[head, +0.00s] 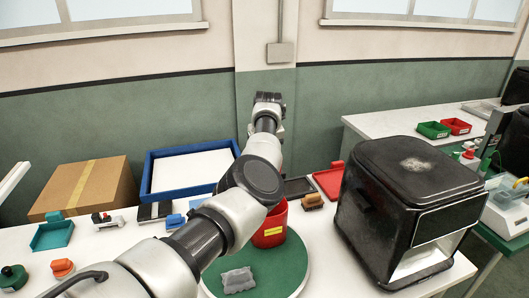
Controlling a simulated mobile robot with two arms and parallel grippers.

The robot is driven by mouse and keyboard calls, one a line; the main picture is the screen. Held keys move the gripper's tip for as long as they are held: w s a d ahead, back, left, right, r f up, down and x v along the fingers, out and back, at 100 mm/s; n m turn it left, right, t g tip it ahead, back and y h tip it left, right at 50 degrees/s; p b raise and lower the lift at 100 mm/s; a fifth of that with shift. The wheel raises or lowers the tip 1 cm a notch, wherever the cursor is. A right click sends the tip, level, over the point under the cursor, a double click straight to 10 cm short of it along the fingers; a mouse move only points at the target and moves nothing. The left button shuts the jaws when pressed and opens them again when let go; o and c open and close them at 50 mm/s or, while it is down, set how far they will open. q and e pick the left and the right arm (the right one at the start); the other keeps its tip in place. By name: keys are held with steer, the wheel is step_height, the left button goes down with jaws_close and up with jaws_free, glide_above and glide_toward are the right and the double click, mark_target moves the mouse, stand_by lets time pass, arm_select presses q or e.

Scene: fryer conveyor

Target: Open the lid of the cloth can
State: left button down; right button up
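A red can (268,236) with a yellow label stands on a round green-topped disc (285,264) at the middle of the table. My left arm crosses in front of it, so its top is mostly hidden and I cannot tell how its lid sits. A crumpled grey cloth-like piece (238,280) lies on the disc in front of the can. My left gripper (268,98) is raised beyond and above the can, near the back wall, apart from it. Its fingers are too small and dark to read. My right gripper is not in view.
A large black box (400,185) with a pale front opening stands right of the disc. Behind are a blue-rimmed tray (150,175), a cardboard box (88,187) and a red tray (330,180). Small parts crowd the left side.

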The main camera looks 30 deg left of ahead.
arm_select(q)
steer(key=shift+r, duration=0.15)
stand_by(0.7)
steer(key=c, duration=0.8)
jaws_free()
steer(key=shift+o, duration=0.2)
steer(key=shift+r, duration=0.3)
step_height(320, 180, up, 10)
steer(key=s+d+b, duration=0.1)
steer(key=b, duration=0.2)
steer(key=shift+s+d, duration=0.25)
steer(key=shift+d, duration=0.1)
